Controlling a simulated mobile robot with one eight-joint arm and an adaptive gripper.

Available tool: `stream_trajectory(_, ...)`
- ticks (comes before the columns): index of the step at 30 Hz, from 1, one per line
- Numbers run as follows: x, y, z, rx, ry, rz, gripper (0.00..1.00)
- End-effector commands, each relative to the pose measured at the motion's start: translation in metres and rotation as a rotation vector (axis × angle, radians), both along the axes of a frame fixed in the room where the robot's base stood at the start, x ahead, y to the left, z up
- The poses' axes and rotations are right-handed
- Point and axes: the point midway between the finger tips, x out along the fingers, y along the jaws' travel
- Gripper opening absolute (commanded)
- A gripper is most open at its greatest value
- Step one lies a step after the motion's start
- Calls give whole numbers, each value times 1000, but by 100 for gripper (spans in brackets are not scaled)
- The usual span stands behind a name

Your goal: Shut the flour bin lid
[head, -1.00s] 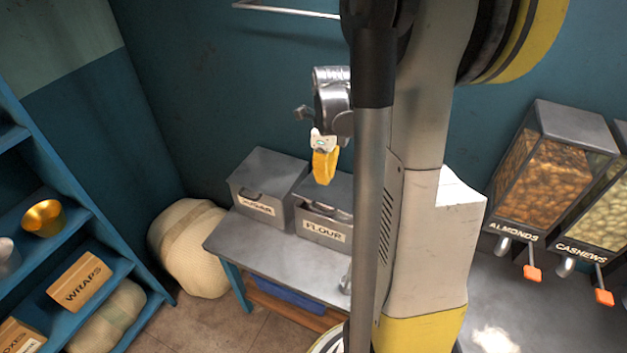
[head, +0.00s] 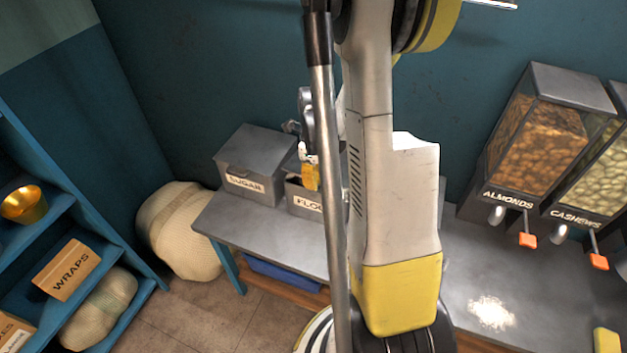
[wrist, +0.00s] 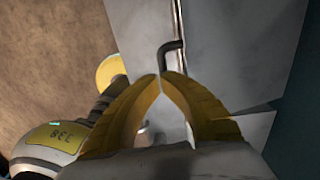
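The flour bin (head: 303,200) is a grey metal box on the low counter, its label partly hidden. My arm and gripper cover most of its top in the head view, so I cannot tell how far its lid is open. My gripper (head: 311,187) has yellow fingers and hangs in front of the bin's upper front. In the wrist view the fingertips (wrist: 162,78) meet, with nothing visible held between them. A dark bent handle (wrist: 172,48) on grey metal lies just beyond the tips; whether they touch it is unclear.
The closed sugar bin (head: 245,160) stands close on the left. The grey counter (head: 260,233) has free room in front of the bins. Nut dispensers (head: 540,125) hang at right, above a white powder patch (head: 492,312). A sack (head: 182,230) and blue shelf (head: 90,240) are at left.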

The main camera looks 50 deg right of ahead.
Motion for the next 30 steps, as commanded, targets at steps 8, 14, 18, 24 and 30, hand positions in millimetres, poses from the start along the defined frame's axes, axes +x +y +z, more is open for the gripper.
stream_trajectory(8,-1,5,-20,-50,-20,2,0)
stream_trajectory(14,-4,9,-55,-121,-51,0,0)
stream_trajectory(18,-4,11,-65,-120,-51,-1,0)
stream_trajectory(24,-5,11,-65,-119,-49,0,0)
stream_trajectory(30,-5,11,-65,-119,-49,1,0)
